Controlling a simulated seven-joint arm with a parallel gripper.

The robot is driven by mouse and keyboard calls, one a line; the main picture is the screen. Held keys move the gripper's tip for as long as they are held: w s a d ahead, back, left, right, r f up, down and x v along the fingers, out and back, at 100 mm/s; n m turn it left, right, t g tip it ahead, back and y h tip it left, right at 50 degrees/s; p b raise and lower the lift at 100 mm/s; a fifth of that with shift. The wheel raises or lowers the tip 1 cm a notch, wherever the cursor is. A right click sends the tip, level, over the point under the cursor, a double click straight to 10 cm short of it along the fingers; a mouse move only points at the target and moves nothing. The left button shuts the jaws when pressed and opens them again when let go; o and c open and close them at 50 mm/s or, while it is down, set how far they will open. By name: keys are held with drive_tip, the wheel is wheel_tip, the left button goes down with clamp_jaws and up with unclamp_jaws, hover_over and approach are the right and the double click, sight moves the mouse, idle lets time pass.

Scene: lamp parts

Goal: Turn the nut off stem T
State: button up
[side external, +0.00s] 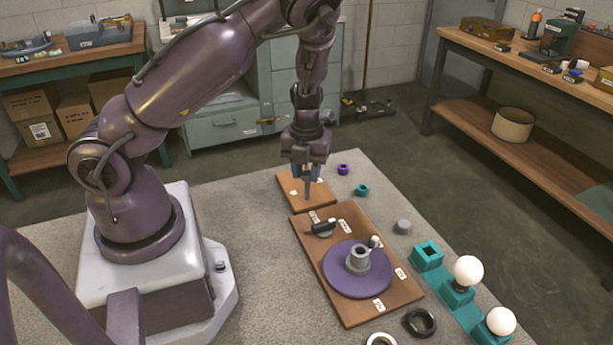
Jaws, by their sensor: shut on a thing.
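My gripper (307,175) points straight down over the small wooden board (288,184). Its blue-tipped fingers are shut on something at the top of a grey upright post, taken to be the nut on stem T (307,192). The nut itself is hidden between the fingers, and its colour cannot be told. The small white labels on the board are too small to read. A loose purple ring-shaped nut (343,169) and a loose teal one (362,189) lie on the table to the right of the board, apart from the gripper.
A larger wooden board (338,308) in front carries a purple disc (345,283) with a grey socket and a black part (322,227). A teal holder (462,300) with white bulbs stands at right. A grey cap (403,226) and a black ring (419,322) lie nearby.

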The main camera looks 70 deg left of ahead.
sight(306, 181)
drive_tip(key=shift+r, duration=0.55)
drive_tip(key=shift+r, duration=0.1)
drive_tip(key=shift+r, duration=1.95)
